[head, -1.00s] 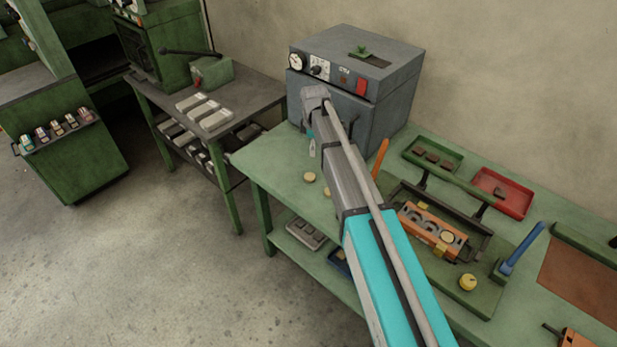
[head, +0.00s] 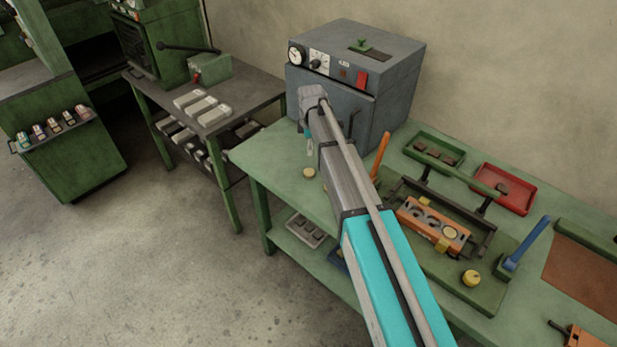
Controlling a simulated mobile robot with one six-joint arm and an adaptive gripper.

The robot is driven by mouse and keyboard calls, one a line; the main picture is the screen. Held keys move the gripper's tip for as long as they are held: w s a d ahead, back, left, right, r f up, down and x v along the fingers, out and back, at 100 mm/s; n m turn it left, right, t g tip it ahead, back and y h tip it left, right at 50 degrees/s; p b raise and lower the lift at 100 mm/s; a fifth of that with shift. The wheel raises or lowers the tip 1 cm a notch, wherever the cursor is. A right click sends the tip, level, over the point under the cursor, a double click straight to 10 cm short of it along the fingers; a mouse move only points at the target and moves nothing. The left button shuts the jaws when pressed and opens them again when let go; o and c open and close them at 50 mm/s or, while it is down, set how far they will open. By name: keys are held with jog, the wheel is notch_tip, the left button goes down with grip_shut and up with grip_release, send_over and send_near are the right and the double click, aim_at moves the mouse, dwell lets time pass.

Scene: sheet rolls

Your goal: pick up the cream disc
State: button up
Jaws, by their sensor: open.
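A small cream disc (head: 308,173) lies flat on the green bench (head: 262,160), near its front left edge. A second cream disc (head: 325,188) is just right of it, mostly hidden behind my arm. Another cream disc (head: 450,233) sits in an orange block (head: 430,222) on the fixture. My gripper (head: 309,151) is small in view and partly hidden by my wrist. It hangs above the bench, behind and above the first disc in the picture, apart from it. It is open and holds nothing that I can see.
A grey oven (head: 350,85) stands right behind my gripper. An orange handle (head: 380,155) rises right of my arm. Green (head: 435,150) and red (head: 505,190) trays are at the back right. A yellow knob (head: 471,278) is near the front. The bench's left corner is clear.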

jog(key=b, duration=0.5)
send_over(309, 172)
jog(key=shift+w+d+f, duration=0.1)
jog(key=shift+w+f, duration=0.1)
jog(key=shift+f, duration=1.3)
jog(key=shift+w+d+f, duration=0.1)
jog(key=shift+w+f, duration=0.05)
jog(key=shift+f, duration=1.35)
jog(key=f+b, duration=0.3)
jog(key=b, duration=0.1)
jog(key=shift+s+a+f, duration=0.2)
jog(key=shift+s+f, duration=0.05)
jog(key=shift+s, duration=0.05)
jog(key=shift+f+b, duration=0.8)
jog(key=shift+f, duration=0.05)
jog(key=c, duration=1.1)
